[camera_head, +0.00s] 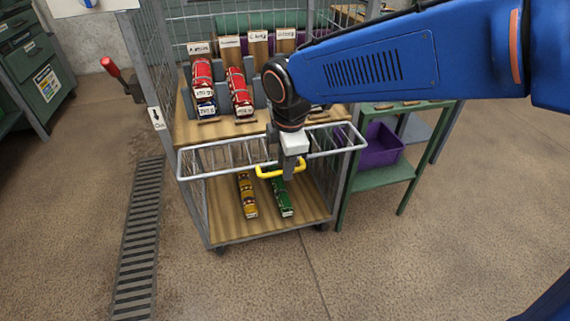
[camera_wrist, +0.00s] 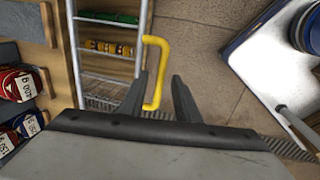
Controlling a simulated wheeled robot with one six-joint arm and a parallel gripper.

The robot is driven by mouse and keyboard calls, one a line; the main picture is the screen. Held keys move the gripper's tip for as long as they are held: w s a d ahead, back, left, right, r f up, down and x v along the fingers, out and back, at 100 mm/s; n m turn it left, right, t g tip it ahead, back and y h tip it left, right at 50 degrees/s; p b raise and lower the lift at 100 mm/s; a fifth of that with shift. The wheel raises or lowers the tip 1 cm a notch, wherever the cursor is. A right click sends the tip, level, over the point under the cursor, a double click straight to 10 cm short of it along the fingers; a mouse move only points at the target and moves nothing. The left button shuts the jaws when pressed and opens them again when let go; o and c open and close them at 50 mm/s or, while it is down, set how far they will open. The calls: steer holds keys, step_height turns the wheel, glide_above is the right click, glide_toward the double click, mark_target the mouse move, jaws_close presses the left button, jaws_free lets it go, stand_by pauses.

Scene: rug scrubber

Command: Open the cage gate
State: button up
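The cage gate (camera_head: 232,153) is a pale wire frame with bars across the front of the wheeled cage trolley. It also shows in the wrist view (camera_wrist: 108,19). A yellow handle (camera_head: 263,174) sticks out from the gate's front. In the wrist view the handle (camera_wrist: 164,62) is a bent yellow bar. My gripper (camera_head: 289,176) is at the handle, pointing down. In the wrist view my gripper (camera_wrist: 160,92) has its fingers apart, with part of the handle appearing between them, nearer the left finger. I cannot tell whether either finger touches it.
A yellow roll (camera_head: 247,195) and a green roll (camera_head: 281,197) lie on the lower shelf behind the gate. A green table (camera_head: 384,176) with a purple bin (camera_head: 380,147) stands close right. The floor in front is clear.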

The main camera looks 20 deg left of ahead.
steer(key=shift+w+f, duration=0.1)
steer(key=shift+f, duration=0.15)
jaws_close()
steer(key=shift+w+a+r, duration=0.15)
steer(key=shift+w+r, duration=0.05)
steer(key=shift+r, duration=0.65)
steer(key=shift+w+a+r, duration=0.15)
steer(key=shift+r, duration=0.65)
jaws_free()
steer(key=shift+w+f, duration=0.1)
steer(key=s+d+r, duration=0.1)
steer(key=s+r, duration=0.2)
steer(key=r, duration=1.4)
steer(key=shift+d, duration=0.4)
